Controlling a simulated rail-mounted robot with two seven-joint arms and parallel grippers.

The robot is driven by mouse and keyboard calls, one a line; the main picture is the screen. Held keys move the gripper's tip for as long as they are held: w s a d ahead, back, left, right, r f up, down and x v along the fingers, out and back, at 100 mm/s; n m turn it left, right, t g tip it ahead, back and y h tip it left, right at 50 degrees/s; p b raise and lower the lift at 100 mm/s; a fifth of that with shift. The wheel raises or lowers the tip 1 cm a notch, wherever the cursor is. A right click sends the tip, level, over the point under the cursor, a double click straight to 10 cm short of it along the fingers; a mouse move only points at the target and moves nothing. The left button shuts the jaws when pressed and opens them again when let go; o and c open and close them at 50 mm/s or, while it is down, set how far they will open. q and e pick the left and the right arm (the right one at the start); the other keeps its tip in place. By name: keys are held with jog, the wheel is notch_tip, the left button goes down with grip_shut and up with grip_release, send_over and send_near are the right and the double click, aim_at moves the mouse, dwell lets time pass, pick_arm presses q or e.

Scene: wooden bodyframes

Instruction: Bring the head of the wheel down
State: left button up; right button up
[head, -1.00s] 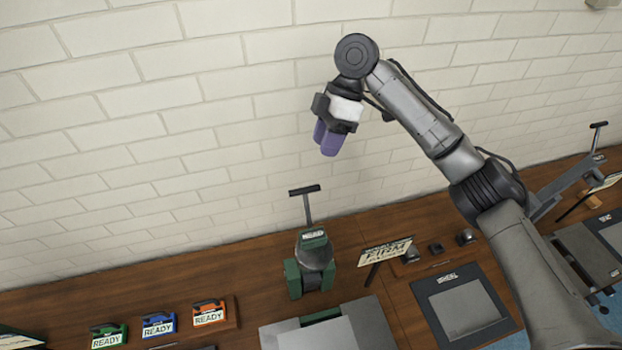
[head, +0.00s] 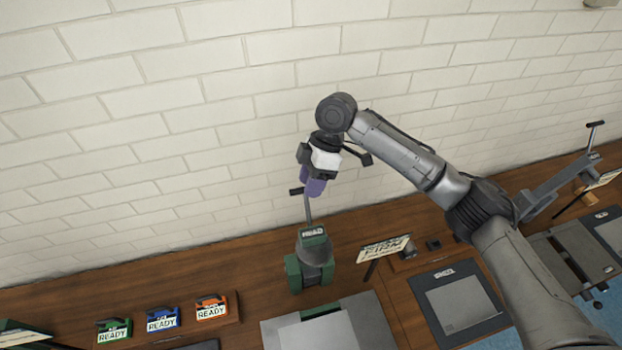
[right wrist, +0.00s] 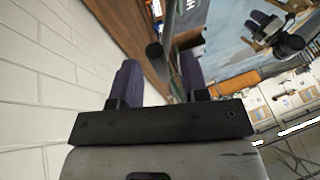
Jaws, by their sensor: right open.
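The wheel (head: 309,272) is a green and grey machine on the bench, with a head (head: 313,233) bearing a label. An upright lever with a dark T-handle (head: 295,191) rises from the head. My right gripper (head: 313,190), with purple fingers, is open at the top of the lever and hides part of the handle. In the right wrist view a dark round handle end (right wrist: 153,50) shows between the two fingers (right wrist: 157,78), apart from both. My left gripper is not in view.
A sign (head: 384,249) on a stand is right of the wheel. A flat dark panel (head: 457,302) lies further right. Several READY-labelled blocks, one of them orange (head: 211,308), sit at the left. A white brick wall (head: 150,120) stands behind the bench.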

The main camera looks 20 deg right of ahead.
grip_shut()
dwell(0.5)
